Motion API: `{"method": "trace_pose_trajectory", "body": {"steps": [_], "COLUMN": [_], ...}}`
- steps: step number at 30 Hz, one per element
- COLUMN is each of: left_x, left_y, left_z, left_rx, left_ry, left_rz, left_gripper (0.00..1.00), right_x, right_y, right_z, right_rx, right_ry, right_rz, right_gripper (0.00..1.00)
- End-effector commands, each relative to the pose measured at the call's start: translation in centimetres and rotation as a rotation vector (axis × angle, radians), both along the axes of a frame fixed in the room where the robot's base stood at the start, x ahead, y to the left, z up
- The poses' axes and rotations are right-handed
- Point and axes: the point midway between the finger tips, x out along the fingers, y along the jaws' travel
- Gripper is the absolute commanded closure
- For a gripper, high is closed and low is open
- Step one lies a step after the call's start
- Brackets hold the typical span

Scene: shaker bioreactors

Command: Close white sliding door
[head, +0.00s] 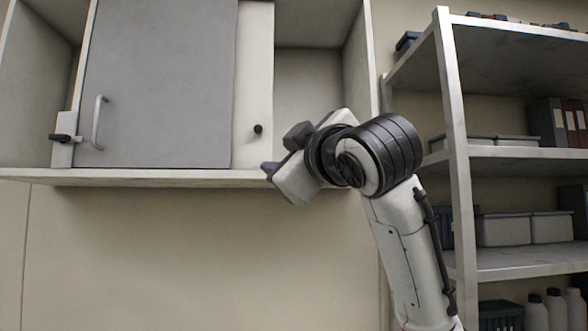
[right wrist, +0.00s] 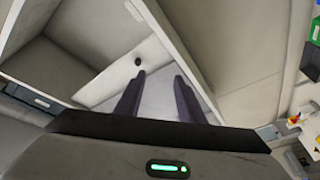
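The white sliding door (head: 253,75) shows as a pale strip right of a grey door panel (head: 160,85) that covers the rest of it. It has a small black knob (head: 258,129). To its right the cabinet stands open. My right gripper (head: 281,153) is just right of the knob, in front of the opening, pointing left. In the right wrist view its two dark fingers (right wrist: 158,88) are apart with nothing between them. The knob (right wrist: 138,61) on the white door (right wrist: 108,86) shows beyond the fingertips, apart from them. My left gripper is not in view.
The cabinet's bottom ledge (head: 150,178) runs under the doors, close to my right gripper. The grey panel has a bar handle (head: 98,122). A metal shelf rack (head: 457,150) with grey bins and bottles stands at the right. The wall below the cabinet is clear.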

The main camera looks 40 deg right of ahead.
Motion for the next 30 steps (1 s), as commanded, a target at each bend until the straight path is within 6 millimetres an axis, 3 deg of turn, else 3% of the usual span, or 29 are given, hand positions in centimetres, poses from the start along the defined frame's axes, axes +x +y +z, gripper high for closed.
{"method": "trace_pose_trajectory", "body": {"steps": [6,16,20,23,25,29,30], "left_x": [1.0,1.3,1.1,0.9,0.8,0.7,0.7], "left_y": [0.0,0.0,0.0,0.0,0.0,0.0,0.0], "left_z": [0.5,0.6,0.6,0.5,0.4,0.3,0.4], "left_rx": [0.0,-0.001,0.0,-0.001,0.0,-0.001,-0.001], "left_ry": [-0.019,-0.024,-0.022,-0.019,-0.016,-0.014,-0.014], "left_rz": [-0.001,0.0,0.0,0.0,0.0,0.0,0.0], "left_gripper": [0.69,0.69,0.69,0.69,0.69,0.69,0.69], "right_x": [1.3,1.5,1.8,3.1,4.5,6.8,7.2], "right_y": [0.6,0.7,0.9,1.6,2.4,4.5,5.1], "right_z": [-2.2,-2.6,-3.2,-6.0,-9.7,-19.6,-23.0], "right_rx": [0.008,0.009,0.011,0.02,0.035,0.09,0.114], "right_ry": [0.036,0.04,0.05,0.093,0.147,0.287,0.334], "right_rz": [0.015,0.016,0.02,0.036,0.054,0.099,0.11], "right_gripper": [0.65,0.65,0.83,1.0,1.0,1.0,1.0]}}
